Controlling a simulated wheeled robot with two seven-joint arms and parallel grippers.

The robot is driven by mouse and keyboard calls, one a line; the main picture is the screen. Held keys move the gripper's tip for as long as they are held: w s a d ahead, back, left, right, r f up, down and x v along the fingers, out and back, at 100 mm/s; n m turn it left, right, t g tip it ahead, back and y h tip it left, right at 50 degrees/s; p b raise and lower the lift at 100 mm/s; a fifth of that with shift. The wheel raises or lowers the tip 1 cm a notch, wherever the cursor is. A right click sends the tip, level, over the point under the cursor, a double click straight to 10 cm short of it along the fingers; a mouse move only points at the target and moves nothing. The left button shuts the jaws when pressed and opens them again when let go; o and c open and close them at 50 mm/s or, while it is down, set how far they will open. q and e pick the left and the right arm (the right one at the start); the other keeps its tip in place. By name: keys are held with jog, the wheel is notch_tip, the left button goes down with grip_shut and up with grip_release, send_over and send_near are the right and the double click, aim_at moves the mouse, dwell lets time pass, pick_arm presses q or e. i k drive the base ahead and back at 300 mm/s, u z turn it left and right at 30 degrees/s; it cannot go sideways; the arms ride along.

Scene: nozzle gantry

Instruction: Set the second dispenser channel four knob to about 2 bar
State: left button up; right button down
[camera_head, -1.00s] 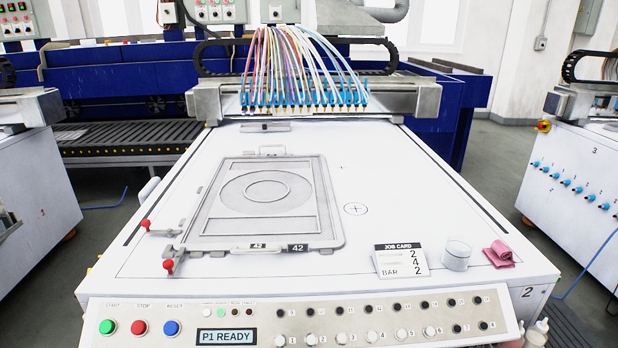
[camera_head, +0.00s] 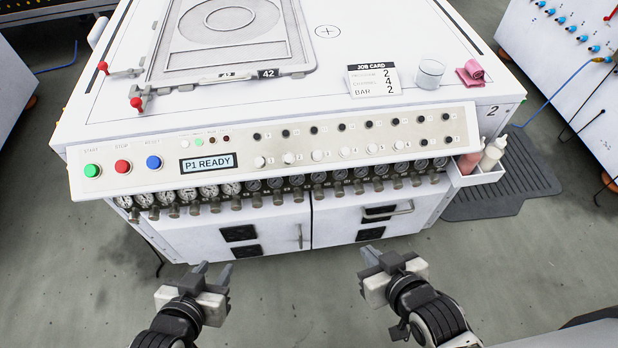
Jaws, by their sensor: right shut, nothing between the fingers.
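The second dispenser is the white machine (camera_head: 90,135) marked 2 in the head view. Under its sloped panel runs a row of round gauges with small dark knobs below. The fourth knob from the left (camera_head: 194,209) hangs under its gauge (camera_head: 187,194); channel labels and needle readings are too small to read. The job card (camera_head: 372,80) on top shows 2, 4 and BAR 2. My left gripper (camera_head: 214,268) is open and empty, below and in front of the left gauges. My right gripper (camera_head: 368,262) is shut and empty, in front of the right cabinet door. Neither touches the machine.
The panel carries green, red and blue buttons, a P1 READY display (camera_head: 208,163) and rows of small buttons. A bottle tray (camera_head: 482,177) juts from the right side. A glass (camera_head: 429,74) and a pink cloth (camera_head: 470,74) stand on top. The floor in front is clear.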

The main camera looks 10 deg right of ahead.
aim_at(194, 210)
jog(key=u, duration=1.5)
jog(key=k, duration=0.65)
jog(key=z, duration=3.45)
jog(key=i, duration=0.15)
jog(key=u, duration=2.75)
jog(key=i, duration=0.65)
jog(key=z, duration=0.05)
